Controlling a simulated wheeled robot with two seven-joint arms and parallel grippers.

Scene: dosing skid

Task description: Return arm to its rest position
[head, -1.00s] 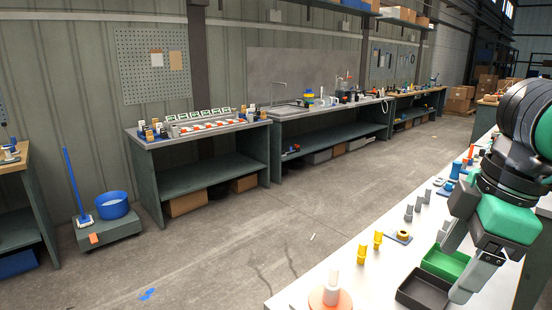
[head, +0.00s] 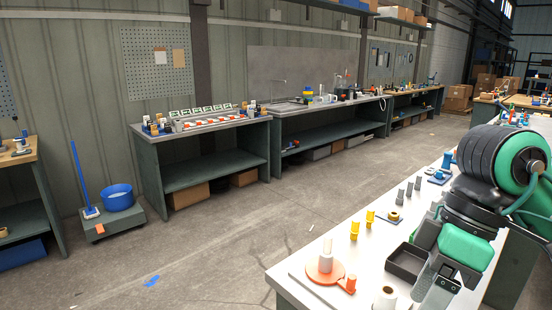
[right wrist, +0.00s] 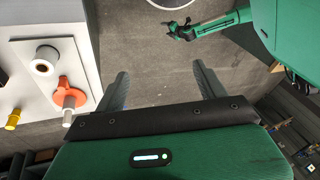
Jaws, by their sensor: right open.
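A green arm with a small dark gripper (right wrist: 180,29), seemingly my left one, shows at the top of the right wrist view. Its jaws are too small to read. The left gripper is not in the head view.
On the bench stand an orange disc with a white cylinder (head: 326,262), a white roll (head: 385,298), yellow pieces (head: 355,230), grey pieces (head: 409,190) and a black tray (head: 405,262). A blue bucket (head: 118,197) is across the open floor.

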